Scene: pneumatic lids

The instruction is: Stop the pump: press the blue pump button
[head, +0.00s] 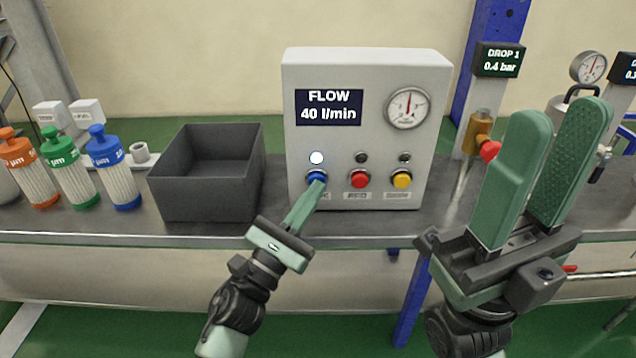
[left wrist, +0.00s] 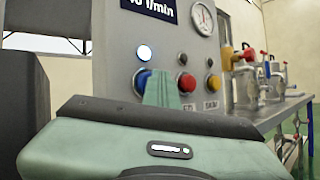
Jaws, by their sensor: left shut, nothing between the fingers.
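The white pump control box (head: 367,75) stands on the bench, with a display reading FLOW 40 l/min (head: 329,107). The blue pump button (head: 316,176) is at the lower left of its front, below a lit white lamp (head: 316,158). My left gripper (head: 319,186) is shut and empty, its fingertips at the blue button. In the left wrist view the blue button (left wrist: 141,80) is partly hidden behind the fingers (left wrist: 161,88). I cannot tell whether the tips touch or press it. My right gripper (head: 552,150) is open and empty in front of the bench at the right.
A red button (head: 359,180) and a yellow button (head: 401,180) sit right of the blue one. A dark open bin (head: 205,205) stands left of the box. Orange, green and blue filter cartridges (head: 118,170) stand further left. A DROP 1 display (head: 498,60) reads 0.4 bar.

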